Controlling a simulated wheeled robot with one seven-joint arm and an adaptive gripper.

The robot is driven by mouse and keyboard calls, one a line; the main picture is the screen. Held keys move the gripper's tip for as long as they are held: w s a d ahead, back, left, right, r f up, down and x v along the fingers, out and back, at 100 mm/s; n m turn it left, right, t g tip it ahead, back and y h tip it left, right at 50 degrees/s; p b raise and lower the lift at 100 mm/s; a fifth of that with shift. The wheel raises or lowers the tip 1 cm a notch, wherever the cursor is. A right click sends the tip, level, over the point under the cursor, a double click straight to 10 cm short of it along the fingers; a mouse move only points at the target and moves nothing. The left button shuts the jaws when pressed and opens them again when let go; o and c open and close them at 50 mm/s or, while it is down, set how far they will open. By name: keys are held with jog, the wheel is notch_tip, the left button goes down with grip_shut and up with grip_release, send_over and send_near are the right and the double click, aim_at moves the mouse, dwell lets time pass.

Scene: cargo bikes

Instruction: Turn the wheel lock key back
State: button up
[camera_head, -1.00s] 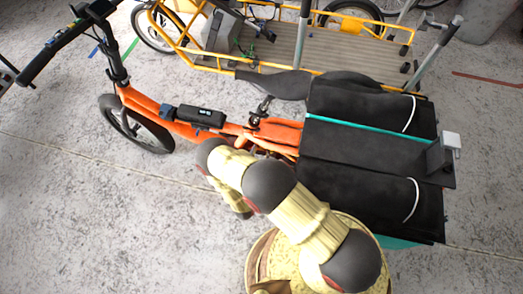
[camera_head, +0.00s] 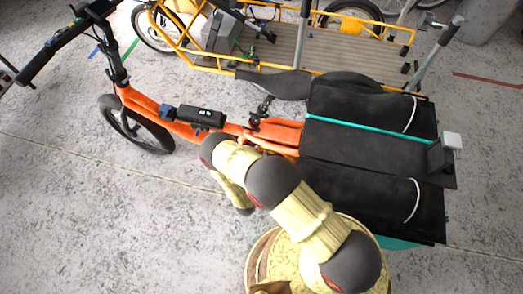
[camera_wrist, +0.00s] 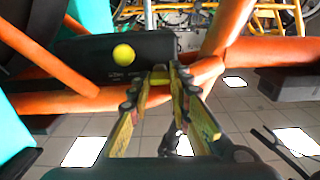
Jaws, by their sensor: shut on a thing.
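In the wrist view, my gripper (camera_wrist: 160,78) has its two yellow, dark-jointed fingers drawn together at the tips. A small yellow piece, apparently the wheel lock key (camera_wrist: 160,74), shows between the fingertips, partly covered by them; its turn angle is not clear. It sits in front of the orange frame of the bike. A round yellow knob (camera_wrist: 123,54) is on a black box just left of the tips, apart from them. In the head view, the orange cargo bike (camera_head: 190,134) stands upright, and my arm reaches toward its frame below the seat; the fingertips and lock are hidden there.
Black bags (camera_head: 375,158) with a teal strap cover the bike's rear, close to my arm. Orange frame tubes (camera_wrist: 232,25) surround the fingers. A yellow-framed cargo bike (camera_head: 320,48) stands behind. The floor (camera_head: 90,220) at the front left is clear.

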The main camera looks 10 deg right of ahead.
grip_shut()
jog(key=shift+n, duration=0.4)
jog(key=n+b, duration=0.2)
jog(key=n, duration=0.6)
jog(key=n+b, duration=0.2)
jog(key=n, duration=0.7)
jog(key=shift+w+a+f, duration=0.1)
jog(key=shift+a+f, duration=0.1)
dwell(0.4)
jog(key=o, duration=0.7)
grip_release()
jog(key=shift+o, duration=0.2)
